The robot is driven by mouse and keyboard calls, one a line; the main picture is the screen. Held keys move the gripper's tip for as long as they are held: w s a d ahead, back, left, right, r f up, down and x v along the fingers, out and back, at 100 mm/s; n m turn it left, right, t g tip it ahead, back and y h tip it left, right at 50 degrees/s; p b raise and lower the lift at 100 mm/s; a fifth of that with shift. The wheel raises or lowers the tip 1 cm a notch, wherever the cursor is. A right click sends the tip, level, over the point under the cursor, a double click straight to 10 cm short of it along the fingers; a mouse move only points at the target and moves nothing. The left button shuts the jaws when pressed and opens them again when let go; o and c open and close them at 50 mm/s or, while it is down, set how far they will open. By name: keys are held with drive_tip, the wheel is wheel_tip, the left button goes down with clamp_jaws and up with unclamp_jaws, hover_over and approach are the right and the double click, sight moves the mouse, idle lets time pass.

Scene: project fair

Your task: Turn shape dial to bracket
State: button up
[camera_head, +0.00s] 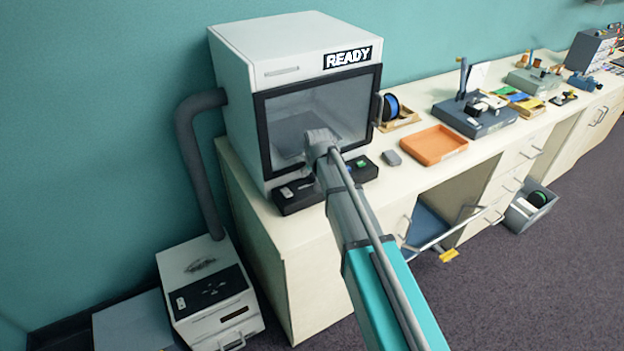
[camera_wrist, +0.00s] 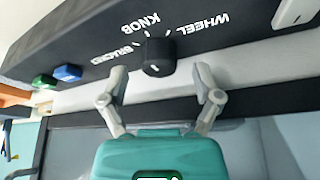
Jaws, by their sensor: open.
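The shape dial (camera_wrist: 158,57) is a small black knob on a dark panel in the wrist view. In the head view my arm hides the dial and the fingertips. The white machine (camera_head: 290,45) reads READY.
A blue button (camera_wrist: 68,73) and a green button (camera_wrist: 45,82) sit beside the dial on the panel. An orange tray (camera_head: 434,145) and a small grey block (camera_head: 392,158) lie right of the machine on the counter (camera_head: 440,185). The machine's glass door (camera_head: 310,115) looks closed.

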drive_tip(key=shift+w+f+b, duration=0.2)
drive_tip(key=shift+f+b, duration=0.1)
drive_tip(key=shift+f, duration=0.2)
